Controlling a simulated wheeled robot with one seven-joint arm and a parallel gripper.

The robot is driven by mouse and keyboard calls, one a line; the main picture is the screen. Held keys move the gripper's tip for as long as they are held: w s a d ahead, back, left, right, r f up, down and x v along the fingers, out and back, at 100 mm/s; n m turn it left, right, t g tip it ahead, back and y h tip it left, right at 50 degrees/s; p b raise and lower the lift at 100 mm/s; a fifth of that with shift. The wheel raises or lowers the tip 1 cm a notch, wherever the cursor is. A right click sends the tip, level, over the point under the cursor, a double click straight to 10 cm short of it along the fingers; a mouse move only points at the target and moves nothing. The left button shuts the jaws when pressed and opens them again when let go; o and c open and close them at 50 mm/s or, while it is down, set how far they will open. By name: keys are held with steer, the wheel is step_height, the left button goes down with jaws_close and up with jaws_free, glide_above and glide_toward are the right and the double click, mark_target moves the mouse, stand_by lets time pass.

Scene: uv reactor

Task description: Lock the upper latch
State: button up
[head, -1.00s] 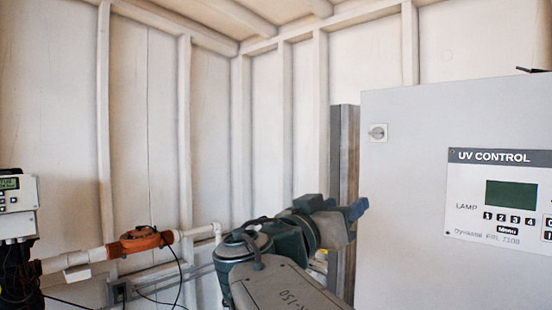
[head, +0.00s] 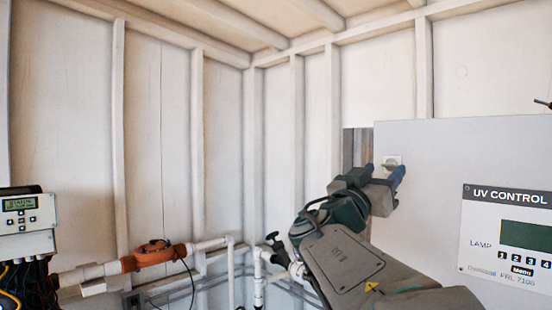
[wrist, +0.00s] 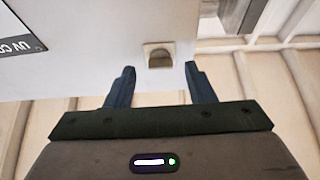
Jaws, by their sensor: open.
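The upper latch (head: 391,161) is a small light square plate with a knob on the upper left of the grey cabinet door (head: 440,150). In the wrist view the latch (wrist: 159,56) sits between and just beyond my two fingertips. My gripper (head: 383,170) is open and empty, close in front of the latch; in the wrist view its blue fingers (wrist: 158,72) stand apart on either side of it. I cannot tell whether a finger touches the door. My gripper partly hides the lower part of the latch in the head view.
The UV control panel (head: 510,235) is on the cabinet's right. White pipes with an orange fitting (head: 155,256) and a controller box (head: 25,220) stand at the left. A dark thin object (head: 543,103) lies on the cabinet top.

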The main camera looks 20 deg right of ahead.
steer(key=shift+x, duration=0.8)
steer(key=c, duration=1)
